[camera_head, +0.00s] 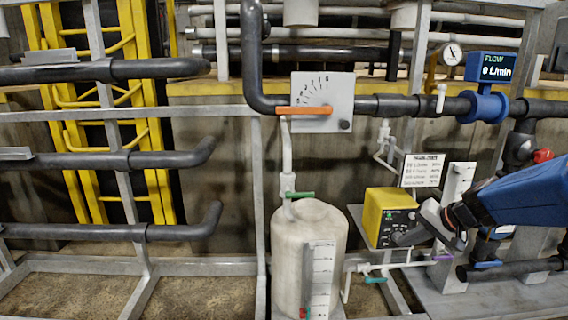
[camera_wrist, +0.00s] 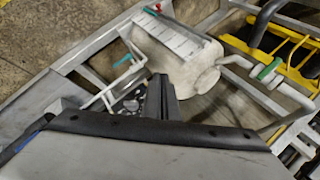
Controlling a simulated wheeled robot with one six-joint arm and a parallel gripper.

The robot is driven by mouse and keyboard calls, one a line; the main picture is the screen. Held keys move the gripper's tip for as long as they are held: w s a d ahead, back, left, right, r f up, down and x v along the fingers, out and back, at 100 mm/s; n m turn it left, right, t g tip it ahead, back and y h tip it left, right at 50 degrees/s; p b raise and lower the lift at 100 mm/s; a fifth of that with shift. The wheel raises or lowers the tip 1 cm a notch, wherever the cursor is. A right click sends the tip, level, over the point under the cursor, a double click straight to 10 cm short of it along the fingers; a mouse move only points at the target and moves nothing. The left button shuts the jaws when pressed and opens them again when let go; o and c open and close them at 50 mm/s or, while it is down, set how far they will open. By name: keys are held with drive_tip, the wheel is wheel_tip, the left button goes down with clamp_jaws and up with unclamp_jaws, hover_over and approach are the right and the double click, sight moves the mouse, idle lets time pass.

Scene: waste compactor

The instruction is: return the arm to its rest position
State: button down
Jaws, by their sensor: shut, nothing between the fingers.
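My gripper (camera_head: 402,237) is at the end of my blue arm, which comes in from the right in the head view. It is shut and empty, in front of the lower part of the yellow control box (camera_head: 383,207). I cannot tell whether it touches the box. In the wrist view my gripper (camera_wrist: 160,84) shows as closed dark fingers at the middle. The box's dark dial panel (camera_wrist: 128,101) shows just left of the fingers there, and the white tank (camera_wrist: 185,55) lies beyond them.
The white tank (camera_head: 290,245) with a level scale stands left of the box. A blue flow meter (camera_head: 490,67) reading 0 L/min and a gauge (camera_head: 451,54) sit above right. An orange lever (camera_head: 304,111) lies horizontal on its plate. Dark pipes (camera_head: 110,160) and a yellow ladder (camera_head: 85,100) are left.

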drive_tip(key=s+a+r+n+g+h, duration=0.15)
drive_tip(key=s+a+n, duration=0.4)
drive_tip(key=s, duration=0.75)
drive_tip(key=s+f+n+h, duration=0.1)
drive_tip(key=s+f+h, duration=0.1)
drive_tip(key=s, duration=1.1)
drive_tip(key=shift+s+a+h, duration=0.35)
drive_tip(key=shift+s+h, duration=0.05)
drive_tip(key=shift+h, duration=0.15)
drive_tip(key=c, duration=2.5)
unclamp_jaws()
